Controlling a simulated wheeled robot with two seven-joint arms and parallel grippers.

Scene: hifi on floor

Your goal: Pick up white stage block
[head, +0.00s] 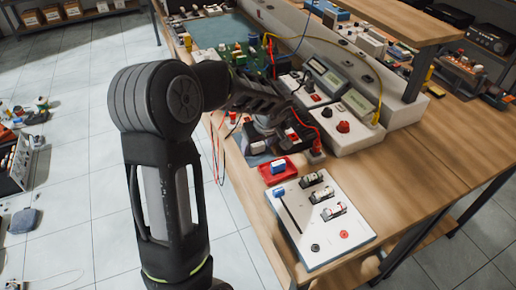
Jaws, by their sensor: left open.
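A small block with white and blue faces (278,167) sits in a shallow red tray (265,177) on the wooden bench. I cannot tell for sure whether it is the white stage block. Several small white-and-dark blocks (322,195) stand in a row on a white panel (310,235) just in front of the tray. My left arm comes in from the lower left and reaches over the bench. My left gripper (272,132) is open, above and behind the red tray, apart from the block. Its fingertips are hard to separate from the dark equipment behind. My right gripper is not in view.
White instrument boxes (353,127) with a red knob and cables stand behind the panel. A green circuit board (253,62) lies farther back. A raised shelf (390,20) runs along the right. Bare bench (420,175) lies right of the panel.

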